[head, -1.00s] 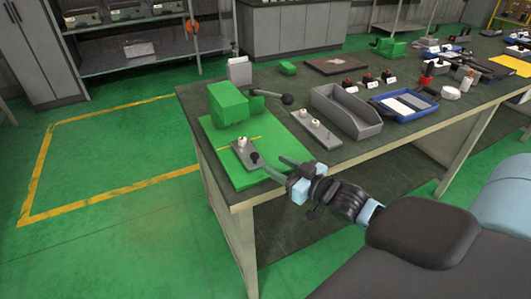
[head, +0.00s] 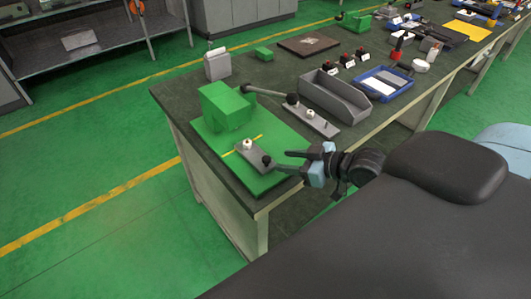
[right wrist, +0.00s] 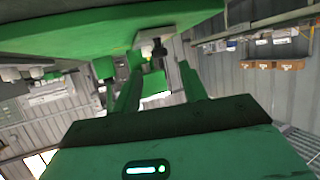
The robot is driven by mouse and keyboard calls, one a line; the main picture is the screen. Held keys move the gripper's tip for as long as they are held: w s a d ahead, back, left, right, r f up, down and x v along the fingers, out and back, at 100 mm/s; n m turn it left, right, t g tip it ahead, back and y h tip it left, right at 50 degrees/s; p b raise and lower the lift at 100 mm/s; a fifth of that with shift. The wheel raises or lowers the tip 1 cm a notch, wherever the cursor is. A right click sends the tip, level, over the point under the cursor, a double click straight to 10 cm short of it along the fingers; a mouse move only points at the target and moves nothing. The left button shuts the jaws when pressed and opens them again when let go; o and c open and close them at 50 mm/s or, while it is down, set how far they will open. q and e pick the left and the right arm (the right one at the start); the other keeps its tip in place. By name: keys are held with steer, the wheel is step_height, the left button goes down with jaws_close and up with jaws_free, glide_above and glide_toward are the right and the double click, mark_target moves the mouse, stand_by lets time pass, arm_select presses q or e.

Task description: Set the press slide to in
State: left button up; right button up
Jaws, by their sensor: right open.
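The press stands at the near left corner of the bench, with a green base plate (head: 287,142), a green block (head: 226,106) and a lever ending in a black ball (head: 292,99). Its slide is a grey plate (head: 252,156) on the base, projecting from the block towards me. It carries a white round part (head: 247,144) and a black knob (head: 266,160) at its near end. My right gripper (head: 286,161) is open and empty beside the knob. In the right wrist view the knob (right wrist: 158,46) shows beyond the open fingers (right wrist: 160,76). My left gripper is not in view.
A second grey plate (head: 318,123) lies right of the press, beside a grey bin (head: 337,95). A blue tray (head: 383,83) and red buttons (head: 345,59) stand farther right. A grey box (head: 217,65) stands behind the press. The bench edge runs just below my right gripper.

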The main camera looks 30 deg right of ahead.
mark_target(267, 158)
steer(key=shift+s, duration=0.15)
steer(key=shift+x, duration=3.85)
steer(key=shift+f, duration=0.1)
jaws_close()
